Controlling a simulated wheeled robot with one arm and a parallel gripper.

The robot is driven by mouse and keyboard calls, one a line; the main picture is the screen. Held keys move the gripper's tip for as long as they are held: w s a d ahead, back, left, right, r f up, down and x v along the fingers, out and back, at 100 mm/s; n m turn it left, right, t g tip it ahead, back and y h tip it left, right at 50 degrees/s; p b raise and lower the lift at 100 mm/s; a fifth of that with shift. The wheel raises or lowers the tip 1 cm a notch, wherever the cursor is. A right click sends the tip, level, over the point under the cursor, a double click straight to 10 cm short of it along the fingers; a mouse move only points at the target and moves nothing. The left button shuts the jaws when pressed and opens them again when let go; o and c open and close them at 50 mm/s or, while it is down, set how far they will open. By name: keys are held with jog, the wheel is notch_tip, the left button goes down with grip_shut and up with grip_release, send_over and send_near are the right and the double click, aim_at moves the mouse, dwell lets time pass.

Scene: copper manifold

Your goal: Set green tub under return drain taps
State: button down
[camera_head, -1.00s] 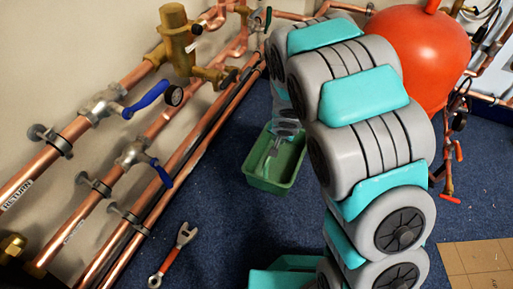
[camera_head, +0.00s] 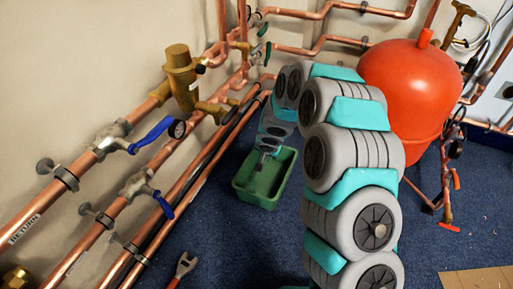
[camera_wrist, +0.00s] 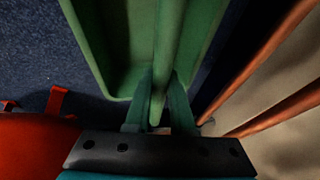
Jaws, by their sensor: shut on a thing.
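The green tub (camera_head: 257,200) is low over the blue carpet, just right of the copper pipes, in the head view. I cannot tell whether it touches the floor. My gripper (camera_head: 268,148) is at the tub's far end, partly hidden by my arm. In the wrist view the gripper (camera_wrist: 160,108) is shut on the tub's wall, a finger on each side, and the tub (camera_wrist: 100,40) fills the upper middle. Green-handled taps (camera_head: 267,50) show on the pipes in the back corner. The pipe marked RETURN (camera_head: 28,226) runs along the left wall.
Blue lever valves (camera_head: 150,135) stick out from the left pipes. A brass fitting (camera_head: 182,75) stands above them. A red tank (camera_head: 405,90) is at the back right. A wrench (camera_head: 183,267) lies on the carpet at the front. The carpet right of my arm is mostly clear.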

jog(key=w+a+f+p, duration=0.3)
jog(key=w+a+f, duration=0.1)
jog(key=w, duration=0.2)
jog(key=shift+w, duration=0.15)
dwell(0.5)
jog(key=shift+f, duration=0.1)
jog(key=c, duration=0.8)
grip_release()
jog(key=shift+o, duration=0.2)
jog(key=v, duration=0.7)
jog(key=shift+r+b, duration=0.3)
jog(key=shift+b, duration=0.1)
